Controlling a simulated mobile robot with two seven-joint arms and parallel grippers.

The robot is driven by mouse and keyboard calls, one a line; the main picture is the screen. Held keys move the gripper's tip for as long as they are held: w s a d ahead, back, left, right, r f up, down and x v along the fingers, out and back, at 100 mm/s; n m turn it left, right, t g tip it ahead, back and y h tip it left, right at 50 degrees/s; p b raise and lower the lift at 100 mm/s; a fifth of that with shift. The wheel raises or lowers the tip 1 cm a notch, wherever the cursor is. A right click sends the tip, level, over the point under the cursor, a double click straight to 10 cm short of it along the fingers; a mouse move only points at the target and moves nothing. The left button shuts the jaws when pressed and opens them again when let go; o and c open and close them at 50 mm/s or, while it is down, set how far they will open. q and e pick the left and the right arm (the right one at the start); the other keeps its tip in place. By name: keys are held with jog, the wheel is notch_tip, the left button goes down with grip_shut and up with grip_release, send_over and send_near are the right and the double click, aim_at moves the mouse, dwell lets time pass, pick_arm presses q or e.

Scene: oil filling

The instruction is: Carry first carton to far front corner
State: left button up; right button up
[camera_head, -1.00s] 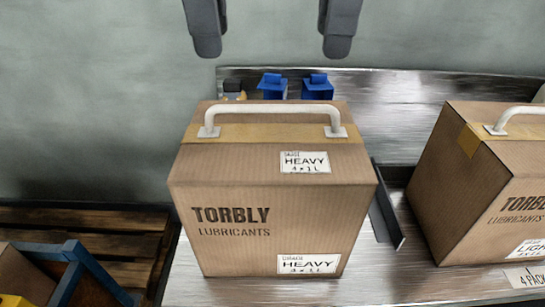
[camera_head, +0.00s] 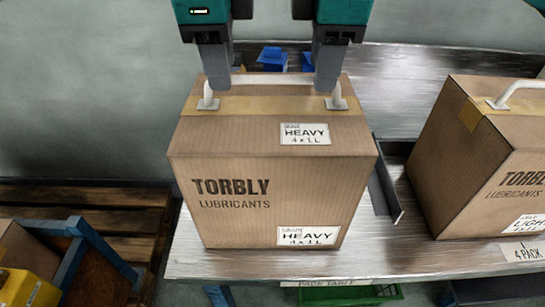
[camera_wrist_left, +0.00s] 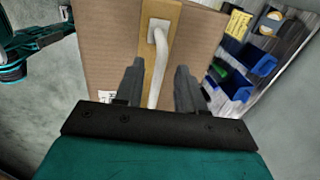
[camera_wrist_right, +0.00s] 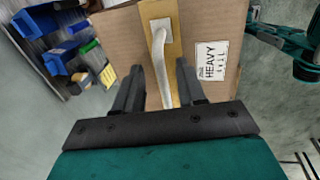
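The first carton (camera_head: 270,175) is a brown box marked TORBLY LUBRICANTS and HEAVY, upright on the metal pack table (camera_head: 390,262). In the left wrist view the handle (camera_wrist_left: 158,60) runs between two spread fingers (camera_wrist_left: 155,85). In the right wrist view the handle (camera_wrist_right: 162,62) likewise passes between spread fingers (camera_wrist_right: 158,85). Both grippers are open around the handle.
A second carton (camera_head: 455,170), marked LIGHT, stands to the right, with a dark metal strip (camera_head: 386,190) between the cartons. Blue bins (camera_head: 272,58) sit behind. A wooden pallet (camera_head: 90,205) and a blue-framed cart (camera_head: 75,255) are at lower left. A green bin (camera_head: 350,295) is below the table.

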pick_arm(q)
jog(key=shift+w+f, duration=0.2)
jog(key=shift+f, duration=0.7)
jog(key=shift+w+f, duration=0.15)
jog(key=shift+f, duration=0.75)
pick_arm(e)
jog(key=shift+w+f, duration=0.2)
jog(key=shift+f, duration=0.7)
jog(key=shift+w+f, duration=0.15)
jog(key=shift+f, duration=0.75)
pick_arm(q)
grip_shut()
pick_arm(e)
grip_shut()
pick_arm(q)
jog(key=shift+w+r, duration=0.15)
jog(key=shift+r, duration=0.15)
pick_arm(e)
jog(key=shift+r, duration=0.35)
pick_arm(q)
jog(key=shift+w, duration=0.1)
pick_arm(e)
jog(key=shift+w, duration=0.15)
